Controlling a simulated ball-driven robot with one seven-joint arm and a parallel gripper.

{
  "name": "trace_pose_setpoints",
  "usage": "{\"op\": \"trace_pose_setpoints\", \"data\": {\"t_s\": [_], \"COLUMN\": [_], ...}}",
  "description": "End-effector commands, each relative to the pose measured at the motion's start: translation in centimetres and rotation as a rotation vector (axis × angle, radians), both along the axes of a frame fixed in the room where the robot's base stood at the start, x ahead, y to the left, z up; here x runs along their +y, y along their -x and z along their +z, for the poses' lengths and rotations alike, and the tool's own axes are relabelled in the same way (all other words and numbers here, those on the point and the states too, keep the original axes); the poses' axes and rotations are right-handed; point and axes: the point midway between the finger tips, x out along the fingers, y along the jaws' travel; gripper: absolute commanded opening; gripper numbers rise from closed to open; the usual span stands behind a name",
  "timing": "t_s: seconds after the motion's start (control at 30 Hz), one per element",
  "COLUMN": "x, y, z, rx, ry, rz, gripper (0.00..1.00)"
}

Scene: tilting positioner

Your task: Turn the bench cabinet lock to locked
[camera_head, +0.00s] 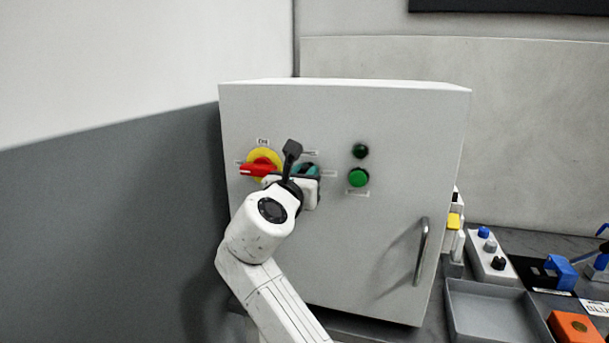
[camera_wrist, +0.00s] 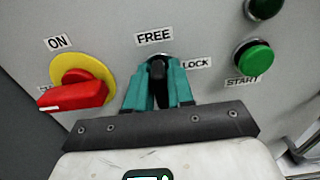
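The grey bench cabinet (camera_head: 330,240) stands in front of me with its door handle (camera_head: 421,250) at the right. Its black lock knob (camera_wrist: 157,72) sits under the FREE label (camera_wrist: 154,38), with the LOCK label (camera_wrist: 196,64) to its right. The knob points up toward FREE. My gripper (camera_wrist: 160,70) has its teal fingers on either side of the knob and appears shut on it. In the head view my gripper (camera_head: 307,170) is against the cabinet front, and my wrist hides the knob there.
A red switch on a yellow disc (camera_wrist: 88,75), labelled ON, is close at the left. A green START button (camera_wrist: 255,58) is at the right, with a dark green lamp (camera_wrist: 264,8) above. A grey tray (camera_head: 490,312) and an orange box (camera_head: 575,328) lie on the bench to the right.

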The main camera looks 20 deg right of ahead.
Motion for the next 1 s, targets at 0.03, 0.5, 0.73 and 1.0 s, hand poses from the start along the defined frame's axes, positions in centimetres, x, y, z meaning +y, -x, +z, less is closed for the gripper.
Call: {"op": "trace_pose_setpoints", "data": {"t_s": [0.03, 0.5, 0.73, 1.0], "x": [0.01, 0.03, -0.01, -0.09], "y": [0.01, 0.02, 0.04, 0.10], "z": [-0.01, -0.01, -0.02, -0.09], "rx": [0.000, -0.004, -0.044, -0.163], "ry": [0.000, -0.006, -0.063, -0.226], "rz": [0.000, 0.000, 0.000, -0.001], "gripper": [0.17, 0.00, 0.00, 0.00]}}
